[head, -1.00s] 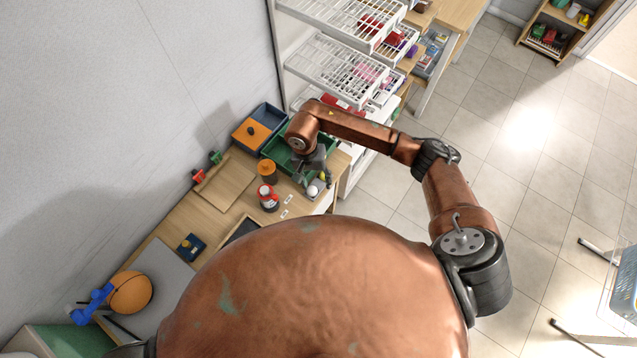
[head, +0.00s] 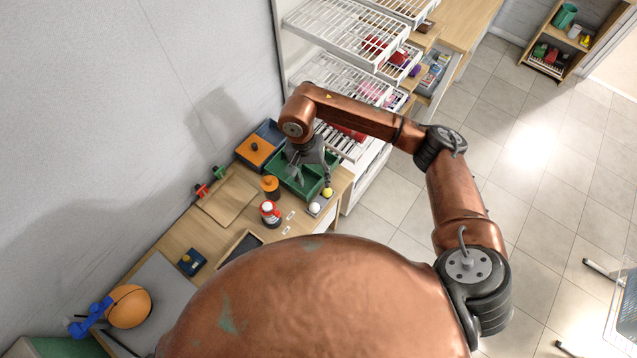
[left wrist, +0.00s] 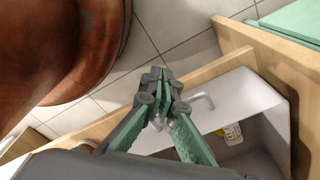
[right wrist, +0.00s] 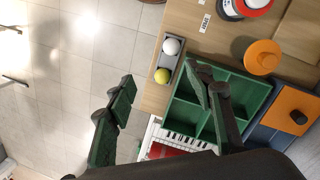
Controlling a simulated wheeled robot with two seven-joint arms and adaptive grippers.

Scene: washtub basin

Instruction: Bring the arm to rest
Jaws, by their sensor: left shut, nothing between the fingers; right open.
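My right arm reaches across the head view, and its gripper (head: 312,172) hangs over the green divided tray (head: 285,180) at the table's far end. In the right wrist view the right gripper (right wrist: 162,82) has its fingers wide apart with nothing between them. A white ball (right wrist: 171,46) and a yellow ball (right wrist: 162,75) sit in a small grey holder beside the tray, apart from the fingers. My left gripper (left wrist: 162,88) shows in the left wrist view, shut and empty, above an open drawer (left wrist: 255,100). It is not visible in the head view.
On the wooden table (head: 190,228) stand an orange-lidded jar (head: 270,187), a red-and-white container (head: 270,213) and a blue-and-orange box (head: 260,143). An orange ball (head: 129,306) lies near the left end. White wire racks (head: 335,35) rise behind my right arm.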

